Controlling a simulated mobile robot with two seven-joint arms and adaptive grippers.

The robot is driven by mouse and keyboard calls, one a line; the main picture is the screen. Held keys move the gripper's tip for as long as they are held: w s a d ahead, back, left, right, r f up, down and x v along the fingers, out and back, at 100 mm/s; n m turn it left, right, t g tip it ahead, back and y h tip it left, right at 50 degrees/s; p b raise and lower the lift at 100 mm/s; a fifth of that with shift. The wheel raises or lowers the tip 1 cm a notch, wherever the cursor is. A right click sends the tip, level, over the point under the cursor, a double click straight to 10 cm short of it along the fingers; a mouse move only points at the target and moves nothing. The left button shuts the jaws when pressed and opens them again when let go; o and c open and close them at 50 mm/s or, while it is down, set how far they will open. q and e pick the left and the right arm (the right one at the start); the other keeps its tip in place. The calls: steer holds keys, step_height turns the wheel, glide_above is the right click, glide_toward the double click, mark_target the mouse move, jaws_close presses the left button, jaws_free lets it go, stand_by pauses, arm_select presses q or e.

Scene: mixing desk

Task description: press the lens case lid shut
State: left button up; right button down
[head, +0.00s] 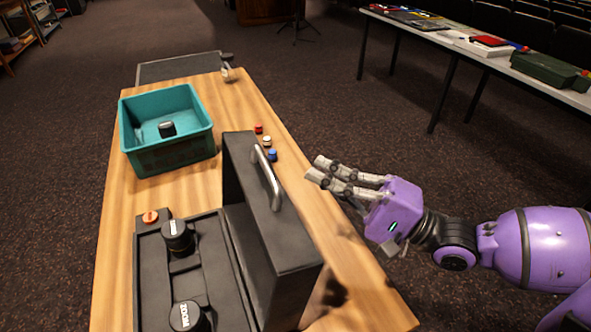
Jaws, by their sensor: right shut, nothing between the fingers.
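The black lens case (150,275) lies on the near part of the wooden desk. Its lid (275,235) stands open, upright along the case's right side, with a silver handle (266,178) on it. In the case are two black lenses, one in the middle (178,238) and one nearer (186,316). My right gripper (313,168) is to the right of the lid, apart from it, fingers pointing left towards the handle. Its fingers are together with nothing between them. My left gripper is out of view.
A teal bin (167,157) holding a black lens (167,129) stands beyond the case. Red, white and blue small pieces (267,142) lie right of the bin. An orange-topped item (150,217) sits at the case's far left corner. Another table (480,48) stands far right.

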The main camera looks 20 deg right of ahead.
steer(key=shift+w+a+r+p, duration=0.2)
steer(key=shift+a+r, duration=0.1)
steer(key=shift+a, duration=0.5)
steer(key=shift+w+a+r+p, duration=0.15)
steer(key=shift+a+r, duration=0.2)
steer(key=shift+a, duration=0.4)
steer(key=shift+w+a+r+p, duration=0.1)
steer(key=shift+a+r+p, duration=0.15)
steer(key=shift+a, duration=0.55)
